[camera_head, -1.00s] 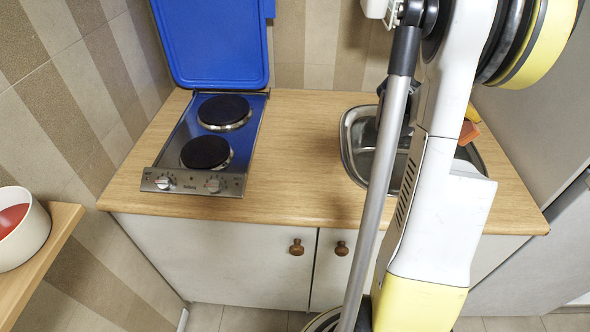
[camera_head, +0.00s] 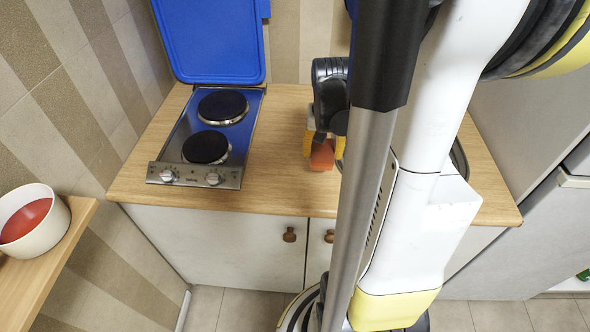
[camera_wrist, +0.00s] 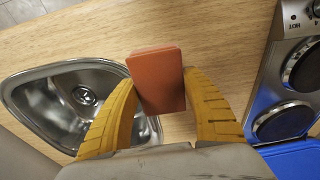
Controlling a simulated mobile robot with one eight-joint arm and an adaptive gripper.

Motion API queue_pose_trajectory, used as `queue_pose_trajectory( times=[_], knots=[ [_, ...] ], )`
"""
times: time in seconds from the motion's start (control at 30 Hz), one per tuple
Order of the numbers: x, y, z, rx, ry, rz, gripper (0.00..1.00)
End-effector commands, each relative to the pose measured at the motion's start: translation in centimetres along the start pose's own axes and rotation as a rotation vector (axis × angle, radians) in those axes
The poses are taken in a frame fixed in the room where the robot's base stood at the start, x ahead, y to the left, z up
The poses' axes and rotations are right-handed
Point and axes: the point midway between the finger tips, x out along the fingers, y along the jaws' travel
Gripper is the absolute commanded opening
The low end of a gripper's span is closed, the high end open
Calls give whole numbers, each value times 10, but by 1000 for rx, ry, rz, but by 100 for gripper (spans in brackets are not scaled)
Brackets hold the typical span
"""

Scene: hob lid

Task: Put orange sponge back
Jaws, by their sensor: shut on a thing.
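The orange sponge (camera_wrist: 157,80) is a reddish-orange block held between the two yellow fingers of my gripper (camera_wrist: 160,112) in the wrist view. In the head view, the sponge (camera_head: 322,155) shows below my gripper (camera_head: 318,138), over the worktop between the hob and the sink. My gripper is shut on the sponge. I cannot tell how far the sponge is above the worktop. My arm hides part of the gripper in the head view.
The two-plate hob (camera_head: 207,140) has its blue lid (camera_head: 208,40) standing open at the left. The steel sink (camera_wrist: 60,105) lies beside the sponge, mostly hidden by my arm in the head view. A white bowl (camera_head: 45,232) with red inside sits on a wooden shelf (camera_head: 62,250).

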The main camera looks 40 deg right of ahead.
Motion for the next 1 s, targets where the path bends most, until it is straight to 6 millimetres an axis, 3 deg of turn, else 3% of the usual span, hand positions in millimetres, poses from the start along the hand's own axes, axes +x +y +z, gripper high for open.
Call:
queue_pose_trajectory(
  times=[0.1, 0.3, 0.47, 0.73, 1.0],
  knots=[
    [24, -31, -3, -7, 0, 1, 30],
    [44, -64, -8, -3, 0, 1, 30],
    [50, -71, -9, -1, 0, 2, 30],
    [87, -70, -4, 0, 1, 2, 30],
    [86, -70, -4, 0, 1, 2, 30]
  ],
)
